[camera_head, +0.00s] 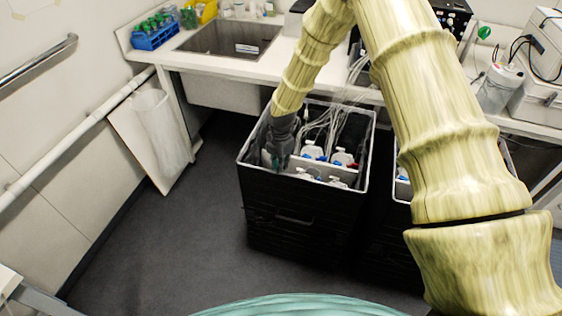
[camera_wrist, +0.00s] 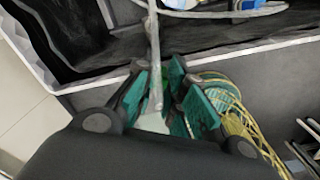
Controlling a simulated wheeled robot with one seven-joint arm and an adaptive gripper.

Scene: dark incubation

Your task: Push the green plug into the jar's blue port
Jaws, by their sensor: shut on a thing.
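My gripper (camera_head: 278,160) reaches down into the left part of a black crate (camera_head: 290,222) in the head view. In the wrist view its teal-padded fingers (camera_wrist: 168,95) are closed around a pale tube end (camera_wrist: 155,70). A little green shows between the pads; the green plug itself is mostly hidden there. White-capped jars (camera_head: 311,150) stand in the crate to the right of my gripper, with small blue and red parts on their tops. A blue part (camera_wrist: 246,5) shows at the wrist view's top edge. I cannot tell which is the task's port.
Pale tubes (camera_head: 325,122) hang into the crate from the bench behind. A second crate (camera_head: 402,188) stands to the right, partly behind my arm. A bench with a sink (camera_head: 232,38) and a blue tube rack (camera_head: 154,36) lies behind. The floor at left is clear.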

